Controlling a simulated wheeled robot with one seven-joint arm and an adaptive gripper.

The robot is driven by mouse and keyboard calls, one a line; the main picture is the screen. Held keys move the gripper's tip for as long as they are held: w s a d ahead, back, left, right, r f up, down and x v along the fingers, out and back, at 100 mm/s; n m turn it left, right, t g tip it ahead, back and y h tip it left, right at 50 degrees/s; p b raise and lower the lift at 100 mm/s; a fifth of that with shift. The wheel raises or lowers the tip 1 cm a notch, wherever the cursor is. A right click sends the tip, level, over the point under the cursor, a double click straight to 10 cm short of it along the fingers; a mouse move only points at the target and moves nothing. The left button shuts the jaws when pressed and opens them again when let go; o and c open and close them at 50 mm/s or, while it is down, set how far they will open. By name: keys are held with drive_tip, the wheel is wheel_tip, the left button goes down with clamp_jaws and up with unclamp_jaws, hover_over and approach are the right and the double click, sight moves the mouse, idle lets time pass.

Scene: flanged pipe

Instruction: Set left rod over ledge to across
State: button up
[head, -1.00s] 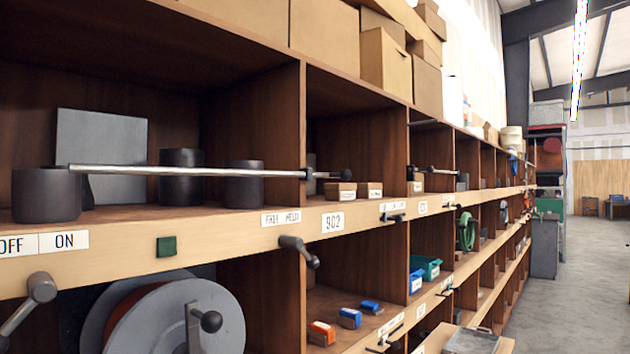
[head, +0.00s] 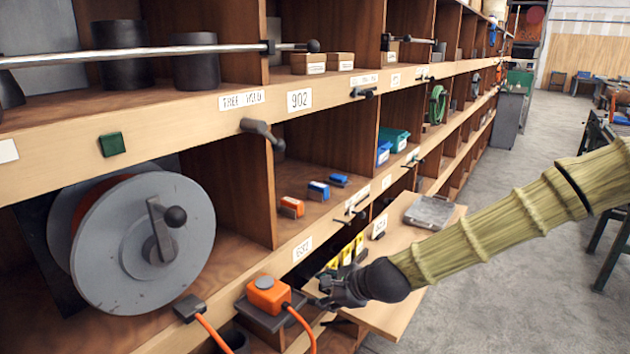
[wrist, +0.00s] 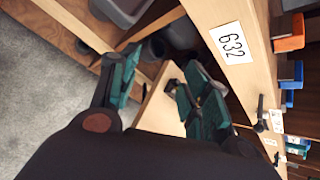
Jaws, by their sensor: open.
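The left rod (head: 150,52) is a long bright metal bar above the upper shelf's front ledge (head: 190,101). It runs nearly level along the front of the upper left compartment, through a dark collar (head: 268,47) to a black knob (head: 313,46) at its right end. Its left end is outside the head view. My gripper (head: 326,288) is low, by the lower ledge, well below and right of the rod. In the wrist view its teal fingers (wrist: 162,88) are spread with nothing between them. The rod is not in the wrist view.
A dark handle (head: 262,131) juts from the upper ledge. A grey reel (head: 150,240) and an orange plug box (head: 268,293) sit below left. A pull-out board (head: 390,290) is beside my gripper. The "632" label (wrist: 231,43) is near it. The aisle floor (head: 500,240) is open at right.

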sight(318, 48)
drive_tip(key=w+r+m+t+y+p, duration=0.1)
drive_tip(key=w+r+m, duration=0.15)
drive_tip(key=r, duration=0.65)
drive_tip(key=w+r+m+t+y, duration=0.1)
drive_tip(key=w+r, duration=0.2)
drive_tip(key=r, duration=0.5)
drive_tip(key=s+d+r+m+t+y+p, duration=0.1)
drive_tip(key=d+r+m+t+y, duration=0.15)
drive_tip(key=r, duration=1.55)
drive_tip(key=s+d+r+m+t+y+p, duration=0.15)
drive_tip(key=r+m, duration=0.25)
drive_tip(key=r, duration=1.5)
drive_tip(key=shift+w+d+f+p+x, duration=0.15)
drive_tip(key=shift+p+x, duration=0.3)
drive_tip(key=shift+x, duration=1.35)
drive_tip(key=shift+w+d+f+p+x, duration=0.1)
drive_tip(key=shift+p+x, duration=0.3)
drive_tip(key=shift+x, duration=1.35)
drive_tip(key=shift+w+d+f+p+x, duration=0.15)
drive_tip(key=shift+p+x, duration=0.3)
drive_tip(key=shift+x, duration=1.35)
drive_tip(key=shift+r, duration=0.1)
drive_tip(key=shift+c, duration=0.4)
clamp_jaws()
